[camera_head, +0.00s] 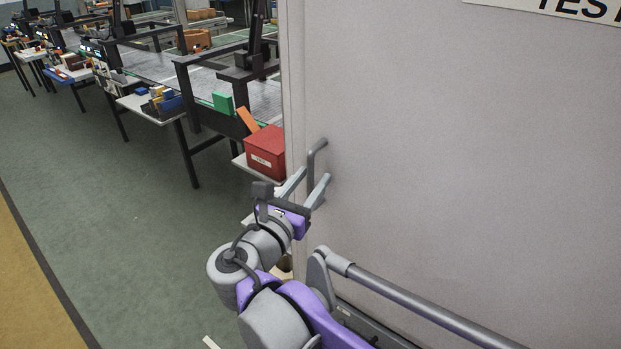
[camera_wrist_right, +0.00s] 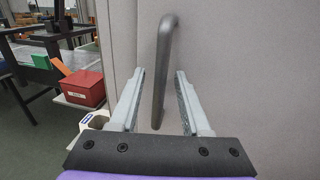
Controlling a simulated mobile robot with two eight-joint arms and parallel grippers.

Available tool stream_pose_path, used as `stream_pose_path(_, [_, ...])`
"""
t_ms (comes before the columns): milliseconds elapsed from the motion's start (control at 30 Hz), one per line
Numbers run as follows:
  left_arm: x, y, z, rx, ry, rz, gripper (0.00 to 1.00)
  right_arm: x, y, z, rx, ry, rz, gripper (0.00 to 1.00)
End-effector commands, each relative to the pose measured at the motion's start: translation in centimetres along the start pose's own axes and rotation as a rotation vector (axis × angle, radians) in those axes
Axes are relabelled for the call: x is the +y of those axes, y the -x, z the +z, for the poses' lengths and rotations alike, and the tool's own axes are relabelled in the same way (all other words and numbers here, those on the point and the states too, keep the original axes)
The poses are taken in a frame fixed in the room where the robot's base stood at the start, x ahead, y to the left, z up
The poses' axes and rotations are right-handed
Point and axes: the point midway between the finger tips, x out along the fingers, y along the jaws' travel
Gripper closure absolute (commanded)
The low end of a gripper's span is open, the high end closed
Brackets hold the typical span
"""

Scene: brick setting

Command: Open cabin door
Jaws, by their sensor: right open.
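The cabin door (camera_head: 450,150) is a large flat light-grey panel filling the right of the head view; it also shows in the right wrist view (camera_wrist_right: 250,60). Its dark grey bent-bar handle (camera_head: 314,158) sits near the panel's left edge. My right gripper (camera_head: 307,184) is open at the handle. In the right wrist view, the handle (camera_wrist_right: 161,75) stands between the two open fingers (camera_wrist_right: 160,75), with a visible gap on each side. The door's left edge shows, but I cannot tell whether the door is latched. My left gripper is not in view.
A red box (camera_head: 266,152) stands on a small table just left of the door edge. A conveyor line (camera_head: 160,65) and tables with bricks (camera_head: 160,105) run along the back left. A grey bar (camera_head: 420,305) crosses low before the panel. Green floor (camera_head: 120,220) at left is clear.

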Motion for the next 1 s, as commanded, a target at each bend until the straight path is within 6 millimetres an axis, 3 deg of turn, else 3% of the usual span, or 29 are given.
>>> stream_pose_path(300, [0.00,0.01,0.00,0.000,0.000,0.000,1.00,0.01,-0.25,-0.03,0.000,-0.001,0.000,0.55])
stream_pose_path(567, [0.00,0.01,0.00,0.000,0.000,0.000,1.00,0.00,-0.24,-0.03,0.000,-0.001,0.000,1.00])
stream_pose_path(1000, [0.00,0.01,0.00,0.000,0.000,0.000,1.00,0.00,-0.23,-0.02,0.000,-0.001,0.000,1.00])
